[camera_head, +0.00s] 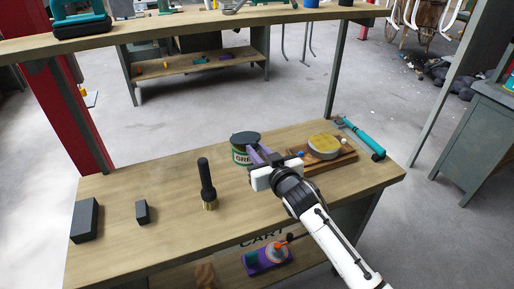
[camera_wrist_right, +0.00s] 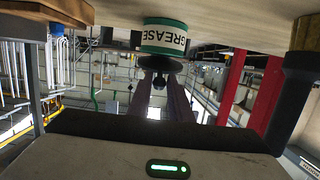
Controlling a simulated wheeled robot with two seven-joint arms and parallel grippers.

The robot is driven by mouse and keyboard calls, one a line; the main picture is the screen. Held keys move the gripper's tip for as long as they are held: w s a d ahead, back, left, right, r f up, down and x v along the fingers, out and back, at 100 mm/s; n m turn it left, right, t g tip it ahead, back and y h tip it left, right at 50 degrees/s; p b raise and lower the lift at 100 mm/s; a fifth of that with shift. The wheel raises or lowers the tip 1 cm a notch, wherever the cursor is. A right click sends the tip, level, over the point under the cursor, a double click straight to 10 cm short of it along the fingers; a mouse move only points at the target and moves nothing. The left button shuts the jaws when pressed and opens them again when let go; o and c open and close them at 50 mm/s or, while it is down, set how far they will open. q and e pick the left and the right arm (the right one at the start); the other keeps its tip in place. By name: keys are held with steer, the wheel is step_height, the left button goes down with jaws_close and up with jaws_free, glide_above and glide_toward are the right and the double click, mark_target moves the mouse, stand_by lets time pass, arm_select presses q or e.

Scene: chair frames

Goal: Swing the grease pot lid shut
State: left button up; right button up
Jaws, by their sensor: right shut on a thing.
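The green grease pot (camera_head: 238,157), with a white label, stands near the middle of the bench, left of my right gripper (camera_head: 255,151). Its dark round lid (camera_head: 245,137) lies over the top of the pot; I cannot tell whether it sits fully flush. In the right wrist view, which is upside down, the pot (camera_wrist_right: 165,38) shows at the top with the dark lid (camera_wrist_right: 160,63) against its rim. The purple fingers of my right gripper (camera_wrist_right: 160,86) are shut on a dark knob at the lid (camera_wrist_right: 159,79). My left gripper is not in view.
A teal tool (camera_head: 362,138) lies at the far right edge. A black-handled brush (camera_head: 207,183) stands left, with two dark blocks farther left. A raised shelf (camera_head: 180,32) spans behind.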

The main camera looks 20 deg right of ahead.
steer(key=shift+f, duration=0.1)
steer(key=shift+s+f+b, duration=0.2)
steer(key=shift+f+b, duration=0.3)
steer(key=shift+f, duration=0.45)
steer(key=shift+s+f+b, duration=0.2)
steer(key=shift+f+b, duration=0.3)
steer(key=shift+f, duration=0.4)
steer(key=o, duration=0.8)
steer(key=shift+o, duration=0.7)
steer(key=shift+r, duration=0.15)
